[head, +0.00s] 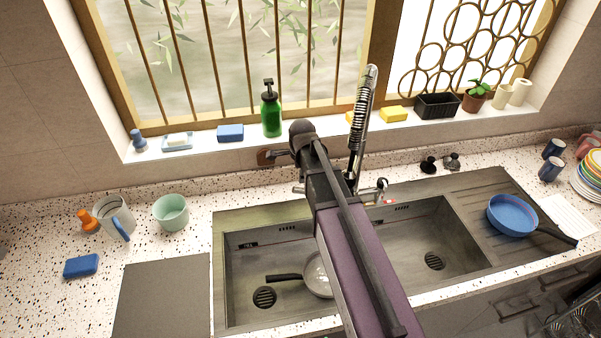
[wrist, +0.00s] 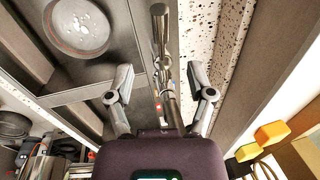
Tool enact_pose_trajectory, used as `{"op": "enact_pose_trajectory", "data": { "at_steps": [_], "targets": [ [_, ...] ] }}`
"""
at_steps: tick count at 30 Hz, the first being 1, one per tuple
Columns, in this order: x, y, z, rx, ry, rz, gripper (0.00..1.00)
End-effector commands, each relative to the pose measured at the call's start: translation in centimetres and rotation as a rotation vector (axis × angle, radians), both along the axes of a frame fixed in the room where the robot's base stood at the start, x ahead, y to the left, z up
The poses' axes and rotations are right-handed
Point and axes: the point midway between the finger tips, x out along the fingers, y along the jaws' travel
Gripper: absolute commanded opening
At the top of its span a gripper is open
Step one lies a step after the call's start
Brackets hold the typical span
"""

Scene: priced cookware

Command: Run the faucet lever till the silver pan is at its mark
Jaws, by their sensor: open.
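The silver pan (head: 316,274) lies in the left sink basin with its dark handle to the left; my arm hides its right part. It also shows at the top left of the wrist view (wrist: 78,28), with pale specks inside.
A blue pan (head: 512,215) sits on the right drainboard. The right basin (head: 420,240) looks empty. A green soap bottle (head: 271,113) and a yellow sponge (head: 393,114) stand on the windowsill. A mint cup (head: 171,212) stands on the left counter.

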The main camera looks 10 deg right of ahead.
Motion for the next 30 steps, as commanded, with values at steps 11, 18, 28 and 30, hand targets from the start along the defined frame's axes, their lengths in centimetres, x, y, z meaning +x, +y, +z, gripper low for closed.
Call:
{"op": "enact_pose_trajectory", "data": {
  "at_steps": [11,18,28,30],
  "targets": [
    [0.7,-0.1,-4.2,0.000,0.000,0.000,0.69],
    [1.1,-0.1,-6.5,0.000,0.000,0.000,0.69],
    [1.7,-0.1,-9.5,0.000,0.000,0.000,0.69],
    [1.8,-0.1,-10.1,0.000,0.000,0.000,0.69]
  ]
}}
